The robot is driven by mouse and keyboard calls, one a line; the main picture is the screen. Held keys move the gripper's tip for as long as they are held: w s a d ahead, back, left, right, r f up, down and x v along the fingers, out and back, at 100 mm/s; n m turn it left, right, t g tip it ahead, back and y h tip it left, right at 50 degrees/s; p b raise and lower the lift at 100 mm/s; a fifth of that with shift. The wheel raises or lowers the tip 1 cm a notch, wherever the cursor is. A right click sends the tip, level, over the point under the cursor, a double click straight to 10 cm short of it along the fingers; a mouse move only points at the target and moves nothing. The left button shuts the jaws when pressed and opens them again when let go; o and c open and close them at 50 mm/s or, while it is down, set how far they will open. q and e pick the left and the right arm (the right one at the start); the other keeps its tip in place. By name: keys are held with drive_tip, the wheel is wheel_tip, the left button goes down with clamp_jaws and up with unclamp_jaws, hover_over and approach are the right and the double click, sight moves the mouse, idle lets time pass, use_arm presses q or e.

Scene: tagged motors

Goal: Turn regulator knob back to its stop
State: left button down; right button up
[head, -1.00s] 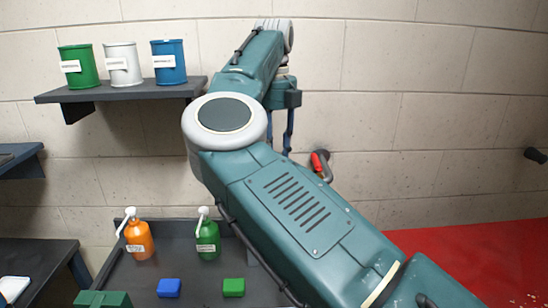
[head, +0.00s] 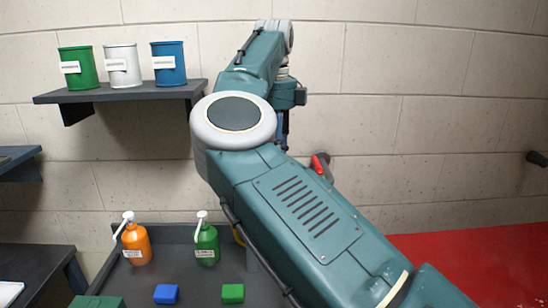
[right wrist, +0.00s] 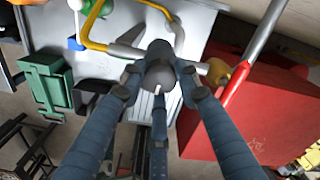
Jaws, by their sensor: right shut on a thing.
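The regulator knob (right wrist: 158,76) is a dark round knob with a short white mark, seen in the middle of the right wrist view. In the head view the right gripper (head: 282,130) shows only in part below my wrist, in front of the wall. My forearm hides the knob there. How far the knob is turned from its stop cannot be told. My left gripper is not in view.
Yellow pipe (right wrist: 105,46) and a red-handled lever (right wrist: 240,82) lie close to the knob. A dark bench below holds an orange bottle (head: 136,243), a green bottle (head: 206,243) and small blocks. Cans stand on a wall shelf (head: 125,94). A red surface (head: 475,262) is at right.

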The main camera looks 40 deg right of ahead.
drive_tip(key=shift+d+r, duration=0.1)
drive_tip(key=shift+r, duration=0.1)
drive_tip(key=o, duration=1.1)
drive_tip(key=shift+f, duration=0.1)
drive_tip(key=shift+o, duration=0.2)
drive_tip(key=shift+r, duration=3.75)
